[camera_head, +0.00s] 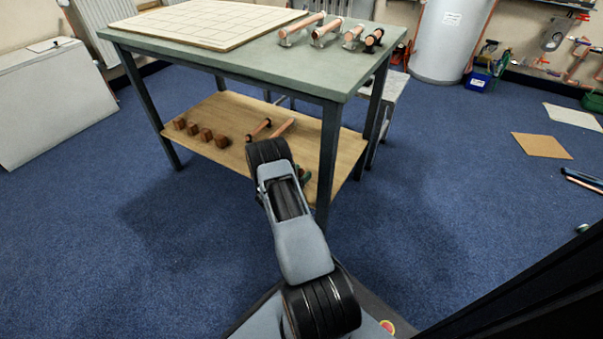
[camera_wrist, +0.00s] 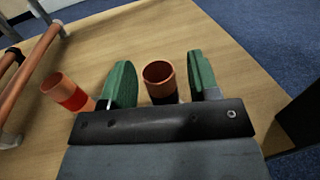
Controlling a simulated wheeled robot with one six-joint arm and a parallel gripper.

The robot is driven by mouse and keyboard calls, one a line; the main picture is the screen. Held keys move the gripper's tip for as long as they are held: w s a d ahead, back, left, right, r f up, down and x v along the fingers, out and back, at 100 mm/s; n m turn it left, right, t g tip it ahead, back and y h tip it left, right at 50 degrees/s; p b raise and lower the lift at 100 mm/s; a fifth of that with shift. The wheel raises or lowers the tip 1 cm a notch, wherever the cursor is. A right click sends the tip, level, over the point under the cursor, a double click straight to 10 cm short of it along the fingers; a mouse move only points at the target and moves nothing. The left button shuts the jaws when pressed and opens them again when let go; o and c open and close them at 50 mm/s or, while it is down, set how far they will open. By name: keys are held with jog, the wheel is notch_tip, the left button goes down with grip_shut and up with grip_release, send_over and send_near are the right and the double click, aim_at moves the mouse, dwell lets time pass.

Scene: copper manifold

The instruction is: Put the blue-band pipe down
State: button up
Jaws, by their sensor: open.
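A short copper pipe (camera_wrist: 158,78) stands between the two green fingers of my gripper (camera_wrist: 160,64) in the wrist view, its open end toward the camera. A dark band shows low on it; I cannot tell for sure that it is blue. My gripper is open, with a visible gap between the pipe and each finger. The pipe appears to stand on the wooden lower shelf (camera_wrist: 110,45), though its foot is hidden behind the gripper body. In the head view my gripper (camera_head: 304,173) is mostly hidden behind my arm, at the shelf's right part.
A red-band copper pipe (camera_wrist: 66,91) is just left of the left finger. Longer copper pipes (camera_wrist: 28,72) lie further left. Several brown blocks (camera_head: 206,134) sit on the shelf's left. The table top (camera_head: 330,78) overhangs, and a table leg (camera_head: 328,165) is close to my gripper.

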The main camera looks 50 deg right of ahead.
jog(key=shift+r, duration=0.1)
jog(key=shift+r+p, duration=0.25)
jog(key=shift+p, duration=0.1)
jog(key=a+p, duration=0.3)
jog(key=a, duration=0.8)
jog(key=s+a+r+m+g+y, duration=0.3)
jog(key=a+r+m, duration=0.15)
jog(key=r, duration=0.35)
jog(key=s+a+r+m+g+y, duration=0.2)
jog(key=s+a+r+m+y, duration=0.15)
jog(key=r+m, duration=0.35)
jog(key=s+a+r+m+t+y, duration=0.3)
jog(key=s+a+r+y, duration=0.1)
jog(key=a, duration=0.4)
jog(key=s+a+r+m+t+y, duration=0.4)
jog(key=a+r+y, duration=0.3)
jog(key=a+r, duration=0.2)
jog(key=shift+s+a, duration=0.3)
jog(key=shift+s, duration=0.3)
jog(key=shift+y, duration=0.25)
